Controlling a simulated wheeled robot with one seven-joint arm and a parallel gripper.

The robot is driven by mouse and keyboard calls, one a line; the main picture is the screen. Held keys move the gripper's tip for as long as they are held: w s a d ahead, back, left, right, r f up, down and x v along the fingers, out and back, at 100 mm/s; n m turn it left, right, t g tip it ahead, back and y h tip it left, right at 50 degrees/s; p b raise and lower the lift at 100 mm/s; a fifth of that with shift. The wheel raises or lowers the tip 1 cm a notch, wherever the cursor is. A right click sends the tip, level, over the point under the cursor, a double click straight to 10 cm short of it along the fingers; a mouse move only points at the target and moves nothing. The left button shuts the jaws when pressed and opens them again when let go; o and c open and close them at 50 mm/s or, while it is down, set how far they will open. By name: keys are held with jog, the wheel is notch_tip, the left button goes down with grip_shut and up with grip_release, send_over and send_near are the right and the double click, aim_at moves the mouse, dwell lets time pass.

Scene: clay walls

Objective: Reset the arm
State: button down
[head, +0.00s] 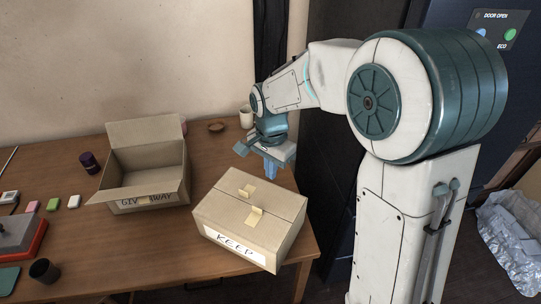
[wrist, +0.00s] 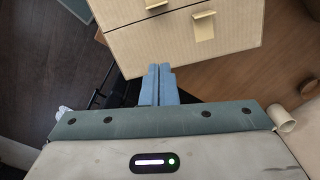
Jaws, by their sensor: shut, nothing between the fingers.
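My gripper (head: 270,166) is at the back right of the table, just behind the closed box labelled KEEP (head: 250,215). Its fingers point down and are shut with nothing between them. In the wrist view my gripper's two blue-grey fingers (wrist: 160,72) lie side by side, close to the edge of the KEEP box (wrist: 185,35). I cannot tell whether they touch the box. My white and teal arm reaches from the right over the table's right end.
An open box labelled GIVE AWAY (head: 148,180) stands left of the KEEP box on the wooden table (head: 75,165). A dark cabinet (head: 325,150) is close behind my arm.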

jog(key=s+d+r+n+t, duration=0.1)
jog(key=s+d+r+n, duration=0.2)
jog(key=s+d, duration=0.4)
jog(key=s+d+r+n+t, duration=0.2)
jog(key=s+d+r+n, duration=0.2)
jog(key=s+d, duration=0.4)
jog(key=shift+s+n, duration=0.5)
jog(key=shift+s, duration=0.55)
